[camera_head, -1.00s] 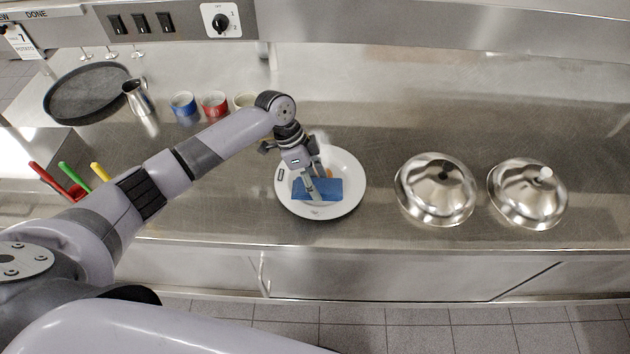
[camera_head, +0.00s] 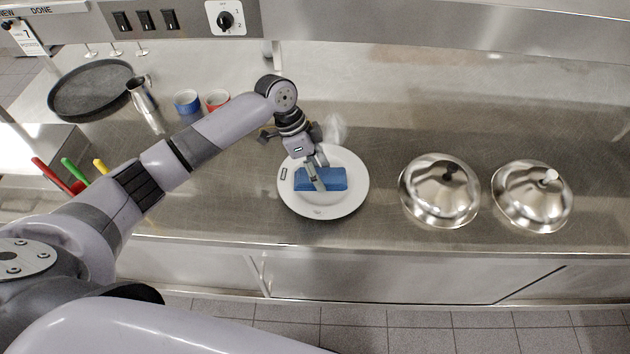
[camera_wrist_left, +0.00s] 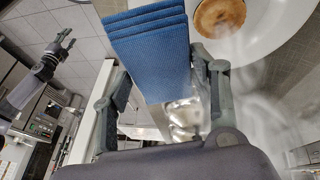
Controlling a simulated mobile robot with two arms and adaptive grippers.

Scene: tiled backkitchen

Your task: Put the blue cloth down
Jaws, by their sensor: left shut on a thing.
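My left gripper (camera_head: 318,185) is shut on the blue cloth (camera_head: 334,180), which is folded in layers. In the head view the cloth appears over the white plate (camera_head: 345,205); I cannot tell whether it touches it. In the left wrist view the cloth (camera_wrist_left: 150,50) is between the fingers of the left gripper (camera_wrist_left: 165,95). The plate (camera_wrist_left: 275,22) shows there at upper right, with a round brown item (camera_wrist_left: 220,15) on it. My right gripper (camera_wrist_left: 62,45) shows at the left of that view, fingers apart and empty.
Two shiny domed lids (camera_head: 440,195) and (camera_head: 532,200) stand right of the plate. A clear object (camera_head: 334,128) is behind it. Blue (camera_head: 187,103) and red (camera_head: 217,100) cups, a metal jug (camera_head: 145,100) and a dark round tray (camera_head: 90,90) are back left. The counter's far right is clear.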

